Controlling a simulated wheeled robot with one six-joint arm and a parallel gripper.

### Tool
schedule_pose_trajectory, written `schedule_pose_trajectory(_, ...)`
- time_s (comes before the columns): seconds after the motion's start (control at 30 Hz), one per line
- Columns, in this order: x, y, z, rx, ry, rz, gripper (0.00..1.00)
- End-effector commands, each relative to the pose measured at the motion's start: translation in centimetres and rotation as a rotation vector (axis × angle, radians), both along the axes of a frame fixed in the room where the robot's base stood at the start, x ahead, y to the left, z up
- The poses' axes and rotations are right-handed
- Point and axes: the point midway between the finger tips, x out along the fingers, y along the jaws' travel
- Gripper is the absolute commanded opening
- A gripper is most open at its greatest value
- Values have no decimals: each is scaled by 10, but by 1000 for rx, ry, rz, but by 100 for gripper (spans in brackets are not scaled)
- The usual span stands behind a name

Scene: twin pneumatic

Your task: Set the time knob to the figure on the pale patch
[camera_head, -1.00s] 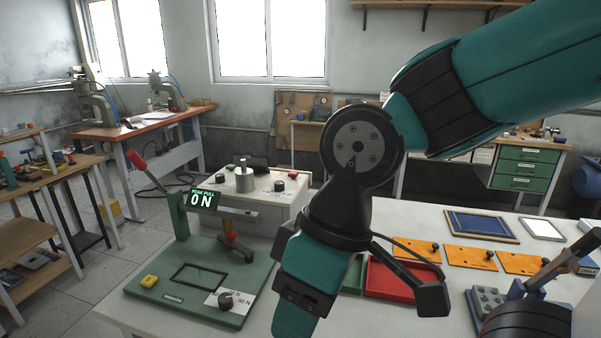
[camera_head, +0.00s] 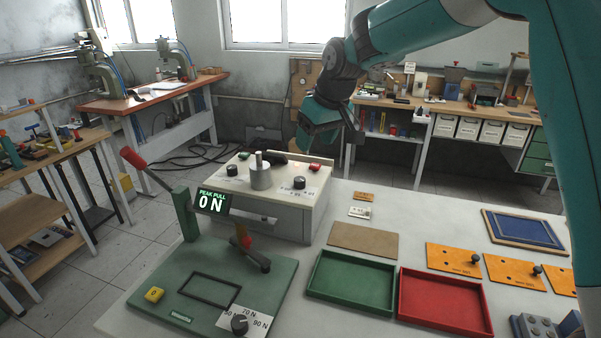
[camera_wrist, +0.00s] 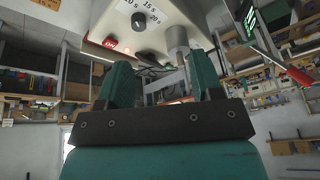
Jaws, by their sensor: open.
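The time knob (camera_head: 299,183) is a small black knob on the right of the pale machine box (camera_head: 290,217). In the wrist view the knob (camera_wrist: 138,22) has a white scale reading 10 s, 15 s and 20 s. I cannot tell where its pointer stands. A small pale patch (camera_head: 360,212) lies on the table right of the box; its figure is too small to read. My gripper (camera_head: 304,146) is above and behind the box, apart from the knob. In the wrist view my gripper (camera_wrist: 162,78) is open and empty, its two teal fingers apart.
A metal cylinder (camera_head: 261,176) and another black knob (camera_head: 232,170) stand on the box, with a red button (camera_head: 314,167) near the time knob. A green press stand (camera_head: 185,290) is in front. Green (camera_head: 312,292) and red (camera_head: 402,305) trays lie right.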

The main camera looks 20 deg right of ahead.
Motion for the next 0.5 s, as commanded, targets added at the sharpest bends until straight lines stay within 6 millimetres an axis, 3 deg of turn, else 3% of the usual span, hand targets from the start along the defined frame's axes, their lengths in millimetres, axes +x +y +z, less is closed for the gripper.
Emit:
schedule_pose_trajectory(0.03,21,-7,-4,-10,-11,-18,60)
schedule_pose_trajectory(0.13,48,-17,-10,-24,-33,-43,60)
schedule_pose_trajectory(0.37,67,-19,-26,-33,-44,-54,60)
schedule_pose_trajectory(0.5,76,-15,-51,-33,-41,-53,60)
